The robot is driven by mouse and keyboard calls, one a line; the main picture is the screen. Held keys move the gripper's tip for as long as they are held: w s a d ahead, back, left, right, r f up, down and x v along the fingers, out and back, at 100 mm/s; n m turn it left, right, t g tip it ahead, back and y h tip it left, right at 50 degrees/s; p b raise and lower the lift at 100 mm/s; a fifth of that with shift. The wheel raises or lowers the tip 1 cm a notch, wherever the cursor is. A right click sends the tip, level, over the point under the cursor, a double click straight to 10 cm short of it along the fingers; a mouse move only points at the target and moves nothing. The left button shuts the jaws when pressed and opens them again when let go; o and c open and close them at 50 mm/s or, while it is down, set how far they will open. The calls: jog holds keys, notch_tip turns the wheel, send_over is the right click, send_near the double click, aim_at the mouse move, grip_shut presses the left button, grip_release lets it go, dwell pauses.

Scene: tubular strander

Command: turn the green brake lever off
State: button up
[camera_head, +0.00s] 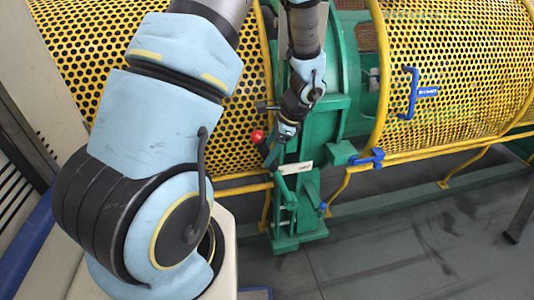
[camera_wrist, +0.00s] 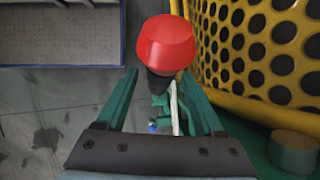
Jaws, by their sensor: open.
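The brake lever's red knob (camera_head: 257,136) stands in front of the yellow mesh guard, left of the green machine frame. In the wrist view the red knob (camera_wrist: 166,43) is large, just beyond my fingertips, with a dark stem below it. My gripper (camera_wrist: 159,78) is open, with one green finger on each side of the stem's line. I cannot tell whether either finger touches it. In the head view my gripper (camera_head: 270,152) is small, close to the knob at its lower right. The lower part of the lever is largely hidden.
A green stand (camera_head: 296,215) with a pale label plate (camera_head: 295,168) is below my gripper. Yellow mesh guards (camera_head: 455,70) lie on both sides, with blue handles (camera_head: 408,94) on the right one. The grey floor (camera_head: 420,250) is open at the lower right.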

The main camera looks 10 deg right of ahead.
jog(key=shift+x, duration=0.8)
jog(key=shift+c, duration=0.2)
grip_shut()
dwell(0.7)
